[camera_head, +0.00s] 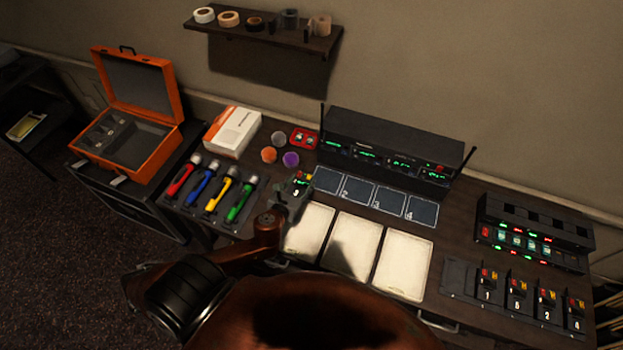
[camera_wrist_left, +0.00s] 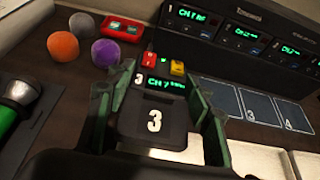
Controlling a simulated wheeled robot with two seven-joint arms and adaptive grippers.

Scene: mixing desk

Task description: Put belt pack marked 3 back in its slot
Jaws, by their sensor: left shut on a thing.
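Belt pack 3 (camera_head: 297,186) is a small black box with a lit green display, a red and a yellow button and a white 3. In the left wrist view, the pack (camera_wrist_left: 154,122) sits between the two dark green fingers of my left gripper (camera_wrist_left: 157,105), shut on its sides. In the head view, my left gripper (camera_head: 288,200) is left of the numbered squares. A row of dark blue numbered squares (camera_head: 357,191) lies before the black receiver rack (camera_head: 390,150).
Three pale sheets (camera_head: 352,246) lie along the desk front. Colored-handled microphones (camera_head: 212,190), foam balls (camera_head: 290,159), a red case (camera_head: 304,139) and a white-orange box (camera_head: 233,131) are at left. A charger (camera_head: 535,232) stands behind the holder. An antenna rises beside the rack.

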